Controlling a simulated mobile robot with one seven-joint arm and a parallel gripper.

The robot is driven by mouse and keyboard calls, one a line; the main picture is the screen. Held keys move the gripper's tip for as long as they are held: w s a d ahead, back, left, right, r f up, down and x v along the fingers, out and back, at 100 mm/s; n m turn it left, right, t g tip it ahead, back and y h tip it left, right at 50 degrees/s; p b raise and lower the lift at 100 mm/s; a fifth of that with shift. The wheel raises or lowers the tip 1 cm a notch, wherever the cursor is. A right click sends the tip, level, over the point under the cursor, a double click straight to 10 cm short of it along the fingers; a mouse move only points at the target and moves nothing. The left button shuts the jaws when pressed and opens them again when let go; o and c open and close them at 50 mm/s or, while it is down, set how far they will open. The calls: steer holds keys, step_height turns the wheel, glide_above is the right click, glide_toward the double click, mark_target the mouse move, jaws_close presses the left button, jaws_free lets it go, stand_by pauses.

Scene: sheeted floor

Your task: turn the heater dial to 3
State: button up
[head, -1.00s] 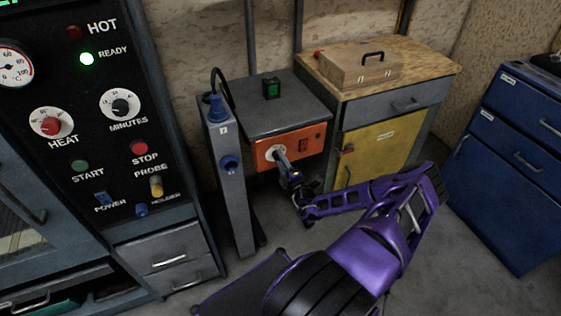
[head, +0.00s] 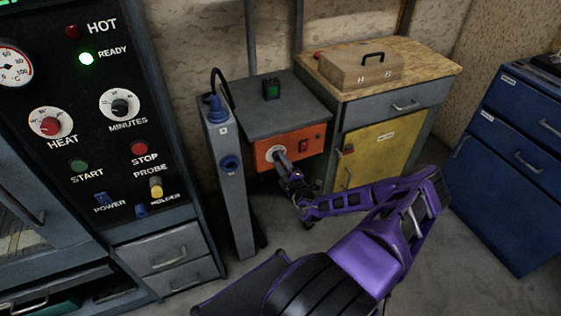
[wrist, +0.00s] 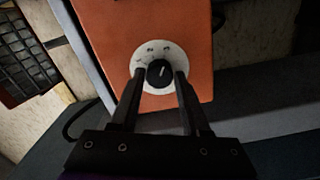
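The heater dial (wrist: 159,73) is a black round knob with a pale pointer line on a white marked disc. It sits on the orange front panel (wrist: 190,30) of a grey heater unit (head: 290,115). The pointer tilts slightly right of straight up in the wrist view; the marks around it are too small to read surely. My gripper (wrist: 160,76) has one finger on each side of the knob, with a thin pale gap seeming to show beside it. In the head view my gripper (head: 282,162) reaches the panel and hides part of the dial.
A red switch (head: 303,146) is on the panel right of the dial. A grey post (head: 230,190) with a blue plug and cable stands close on the left. A yellow-doored cabinet (head: 375,150) stands on the right. Floor in front is open.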

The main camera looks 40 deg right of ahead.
steer(key=o, duration=0.3)
steer(key=v, duration=1.7)
steer(key=shift+s+a+p, duration=0.15)
steer(key=shift+s+p, duration=0.05)
steer(key=shift+p, duration=0.15)
steer(key=shift+r, duration=0.1)
